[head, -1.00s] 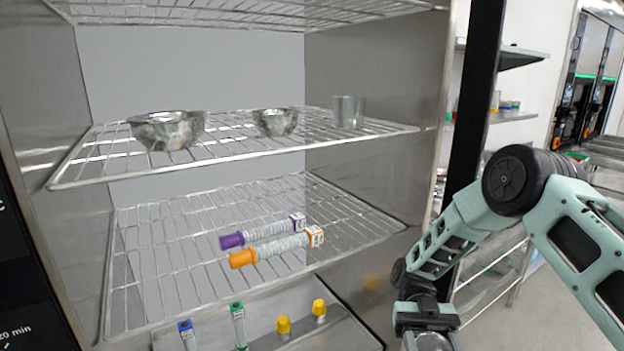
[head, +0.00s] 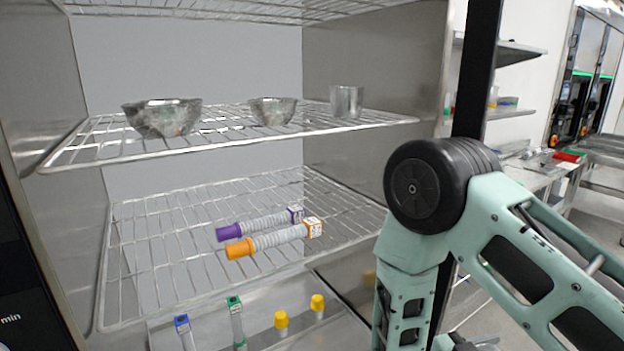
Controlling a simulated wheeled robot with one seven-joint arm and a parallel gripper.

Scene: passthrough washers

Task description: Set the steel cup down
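A steel cup (head: 346,101) stands upright at the right end of the upper wire shelf (head: 100,153) in the washer. It is a straight-sided metal cup, and nothing touches it from my side. My arm is at the right of the head view, outside the washer opening, with its elbow in front of the right door post. My gripper is below the bottom edge of the picture or hidden behind the arm, so its fingers and anything in them do not show.
A large steel bowl (head: 162,117) and a smaller one (head: 272,110) share the upper shelf. Purple-capped (head: 258,224) and orange-capped (head: 272,239) tubes lie on the lower shelf. Several coloured-capped items stand below, including a yellow-capped one (head: 317,306). The lower shelf's left side is clear.

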